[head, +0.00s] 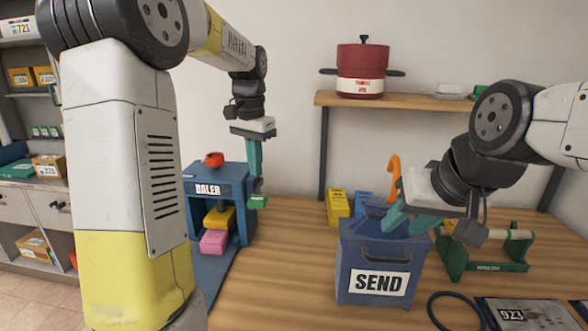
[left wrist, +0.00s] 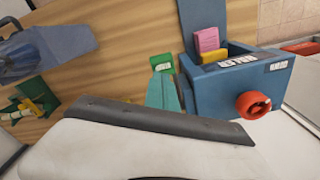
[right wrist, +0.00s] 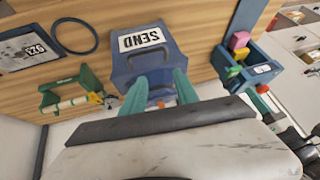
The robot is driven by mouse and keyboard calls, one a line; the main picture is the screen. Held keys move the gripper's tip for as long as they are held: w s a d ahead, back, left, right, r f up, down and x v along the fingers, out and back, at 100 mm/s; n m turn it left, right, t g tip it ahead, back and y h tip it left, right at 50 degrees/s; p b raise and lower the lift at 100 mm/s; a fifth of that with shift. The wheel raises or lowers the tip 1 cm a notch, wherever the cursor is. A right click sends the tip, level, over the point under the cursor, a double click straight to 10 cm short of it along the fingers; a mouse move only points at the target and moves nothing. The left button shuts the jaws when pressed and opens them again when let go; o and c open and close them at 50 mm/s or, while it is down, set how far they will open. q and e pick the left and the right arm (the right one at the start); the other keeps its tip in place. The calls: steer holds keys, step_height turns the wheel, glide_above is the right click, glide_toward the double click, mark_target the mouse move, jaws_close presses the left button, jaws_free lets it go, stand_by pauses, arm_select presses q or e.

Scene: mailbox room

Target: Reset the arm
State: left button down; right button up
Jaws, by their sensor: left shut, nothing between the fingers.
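My left gripper (head: 255,172) hangs with its teal fingers pointing down beside the blue baler. Its fingers are together and empty; they also show in the left wrist view (left wrist: 163,95). My right gripper (head: 410,222) is over the top of the blue SEND box (head: 376,262). In the right wrist view its two teal fingers (right wrist: 160,92) are spread apart, with the SEND box (right wrist: 143,55) beyond them. I see nothing held between them. Whether the right fingers touch the box I cannot tell.
The blue baler (head: 238,196) holds yellow and pink blocks and has a red knob on top. A small green box (head: 258,202) lies near it. A green roll stand (head: 486,255) and a 923 parcel (head: 525,314) are at right. A shelf (head: 400,101) carries a red pot (head: 361,70).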

arm_select(q)
steer(key=s+d+r+n+t+h, duration=0.1)
steer(key=s+n+t, duration=0.4)
steer(key=s, duration=1.8)
steer(key=shift+s+d+t+h, duration=0.15)
steer(key=shift+d+t+h, duration=0.25)
steer(key=shift+d+h, duration=0.15)
